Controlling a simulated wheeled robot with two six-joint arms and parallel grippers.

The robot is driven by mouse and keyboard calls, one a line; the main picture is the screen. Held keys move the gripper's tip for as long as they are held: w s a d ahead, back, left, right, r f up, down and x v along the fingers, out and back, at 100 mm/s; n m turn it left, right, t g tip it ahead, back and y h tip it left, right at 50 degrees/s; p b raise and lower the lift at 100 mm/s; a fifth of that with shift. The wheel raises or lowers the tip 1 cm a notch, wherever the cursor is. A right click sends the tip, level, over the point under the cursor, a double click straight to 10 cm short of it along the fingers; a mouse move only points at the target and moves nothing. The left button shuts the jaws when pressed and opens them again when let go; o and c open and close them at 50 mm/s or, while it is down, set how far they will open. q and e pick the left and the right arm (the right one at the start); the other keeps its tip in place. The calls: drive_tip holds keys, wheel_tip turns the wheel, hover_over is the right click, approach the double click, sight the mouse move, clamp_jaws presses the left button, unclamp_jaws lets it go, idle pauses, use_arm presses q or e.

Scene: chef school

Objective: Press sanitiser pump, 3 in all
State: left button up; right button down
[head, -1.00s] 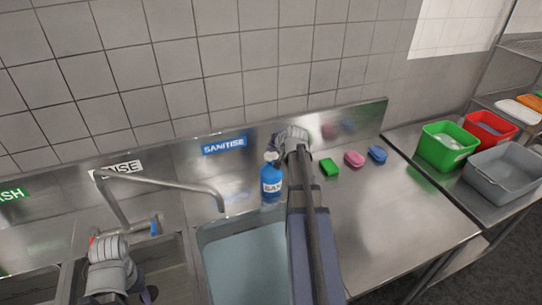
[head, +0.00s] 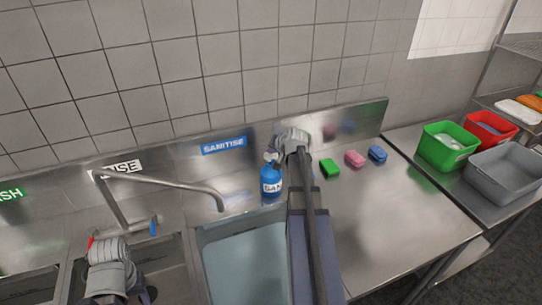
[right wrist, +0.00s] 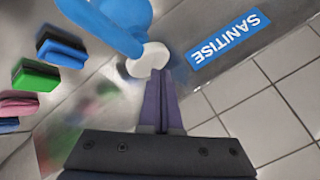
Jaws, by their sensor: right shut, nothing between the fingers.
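The blue sanitiser bottle (head: 271,182) stands upright at the back of the steel counter, behind the right-hand sink. Nothing is between the fingers. I cannot tell whether the pump is pressed down. My left gripper (head: 108,252) is low at the left, over the sinks; its fingers are not clear.
A blue SANITISE sign (head: 224,146) is on the splashback. A tap (head: 165,184) reaches over the sinks, left of the bottle. Green (head: 330,168), pink (head: 355,159) and blue (head: 377,154) sponges lie to the right. The counter in front of them is clear.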

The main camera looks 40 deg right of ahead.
sight(272, 156)
drive_tip(key=shift+f+b, duration=0.95)
idle(0.6)
idle(0.4)
drive_tip(key=shift+r+p, duration=1.45)
wheel_tip(272, 156, up, 5)
drive_tip(key=p, duration=0.5)
idle(1.9)
wheel_tip(272, 156, up, 4)
drive_tip(key=p, duration=0.3)
drive_tip(key=shift+f+p, duration=0.1)
drive_tip(key=shift+p, duration=0.3)
drive_tip(key=shift+f, duration=0.15)
